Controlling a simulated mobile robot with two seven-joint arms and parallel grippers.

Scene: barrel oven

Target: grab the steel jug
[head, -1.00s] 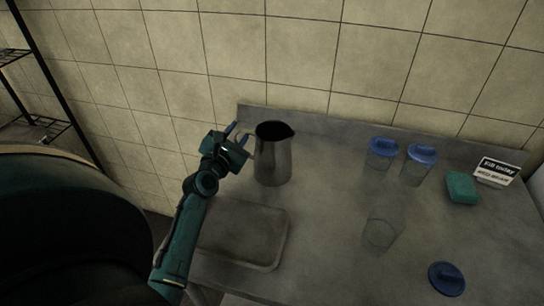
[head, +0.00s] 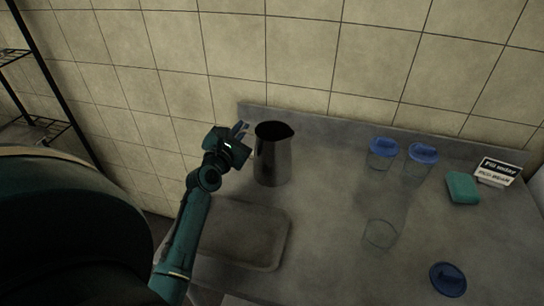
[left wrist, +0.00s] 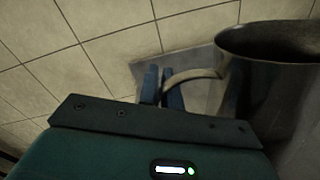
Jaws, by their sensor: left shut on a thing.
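The steel jug (head: 273,160) stands upright on the metal counter, near the back wall, with its open mouth up. It also shows at the right of the left wrist view (left wrist: 283,85), with its curved handle (left wrist: 190,76) pointing left. My left gripper (head: 243,133) is at the jug's left side, at the handle. In the left wrist view its blue fingers (left wrist: 172,92) are at the handle, shut on it. The head view hides most of the handle behind the gripper. My right gripper is not in view.
A shallow tray (head: 283,240) lies in front of the jug. To the right are two clear containers with blue lids (head: 383,147), a clear open one (head: 380,234), a loose blue lid (head: 447,279), a teal block (head: 462,187) and a small sign (head: 496,171). A tiled wall rises behind.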

